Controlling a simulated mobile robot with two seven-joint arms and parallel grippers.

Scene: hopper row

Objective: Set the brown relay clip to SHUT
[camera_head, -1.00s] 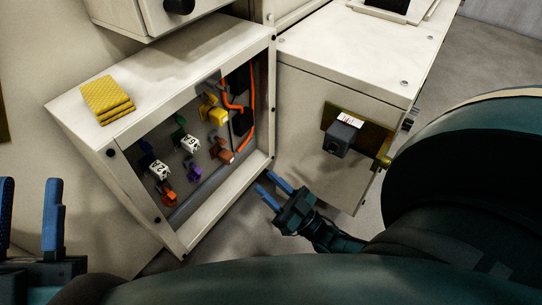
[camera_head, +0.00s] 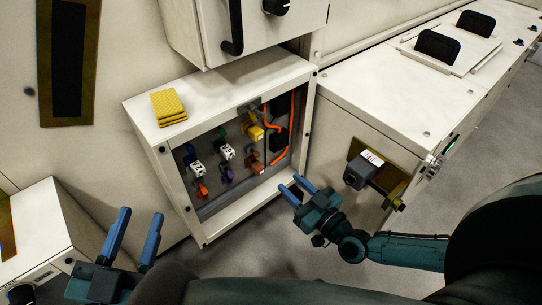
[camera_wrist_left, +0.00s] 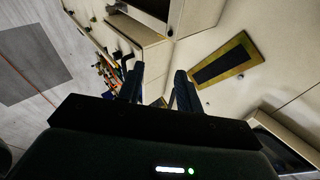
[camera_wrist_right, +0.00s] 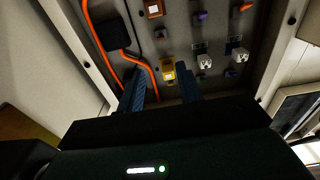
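The brown relay clip (camera_head: 257,166) is in the open cabinet, on the back panel below the yellow clip (camera_head: 256,131). It also shows at the top edge of the right wrist view (camera_wrist_right: 154,9), partly cut off. Its exact lever position is too small to tell. My right gripper (camera_head: 290,183) is open and empty, in front of the cabinet's lower right corner and apart from the clip. My left gripper (camera_head: 140,213) is open and empty, in front and to the left of the cabinet, far from the clip.
Orange cables (camera_head: 290,125) run down the cabinet's right side. White numbered blocks (camera_head: 227,151) and purple, green and orange clips sit nearby. The cabinet's frame (camera_head: 250,205) borders the opening. Yellow pads (camera_head: 168,108) lie on top. A dark box (camera_head: 362,170) juts from the right-hand unit.

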